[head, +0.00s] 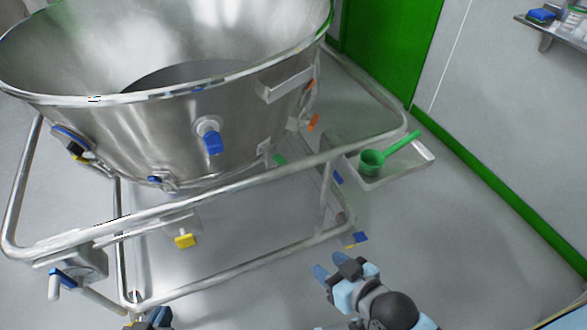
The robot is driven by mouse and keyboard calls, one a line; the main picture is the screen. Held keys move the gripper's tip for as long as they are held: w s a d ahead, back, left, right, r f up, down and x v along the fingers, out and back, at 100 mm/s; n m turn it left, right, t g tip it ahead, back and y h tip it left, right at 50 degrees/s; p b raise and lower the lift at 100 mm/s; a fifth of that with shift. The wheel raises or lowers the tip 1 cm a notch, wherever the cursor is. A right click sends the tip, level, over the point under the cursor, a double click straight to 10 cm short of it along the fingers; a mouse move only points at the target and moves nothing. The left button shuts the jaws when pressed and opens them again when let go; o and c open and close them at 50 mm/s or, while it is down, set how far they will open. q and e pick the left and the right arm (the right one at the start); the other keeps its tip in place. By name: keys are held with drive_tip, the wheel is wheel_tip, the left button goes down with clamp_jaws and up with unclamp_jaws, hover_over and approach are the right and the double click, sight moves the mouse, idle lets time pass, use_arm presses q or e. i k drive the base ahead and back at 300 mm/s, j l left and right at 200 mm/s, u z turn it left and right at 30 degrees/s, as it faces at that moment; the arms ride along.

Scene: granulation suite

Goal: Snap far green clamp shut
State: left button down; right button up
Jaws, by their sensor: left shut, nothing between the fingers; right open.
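A small green clamp (278,160) sits low on the right side of the steel bowl, partly behind the frame's top rail. It is too small to tell whether its lever is open or shut. My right gripper (334,268) is open and empty, below and to the right of the clamp, in front of the lower frame rail. My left gripper (150,318) is only partly in view at the bottom edge, near the frame's front corner. It is shut and empty, well away from the green clamp.
The steel bowl (205,100) stands inside a tubular frame (230,171). A blue lever (212,143), orange levers (313,122) and a yellow tag (184,240) are nearby. A side tray (418,160) holds a green scoop (374,160). Floor at right is clear.

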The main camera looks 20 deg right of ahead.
sight(276, 157)
drive_tip(key=i+l+z, duration=0.15)
drive_tip(key=l+z, duration=0.15)
drive_tip(key=l, duration=0.15)
drive_tip(key=i+l+z, duration=0.25)
drive_tip(key=l, duration=0.15)
drive_tip(key=i+l+z, duration=0.15)
drive_tip(key=l+z, duration=0.15)
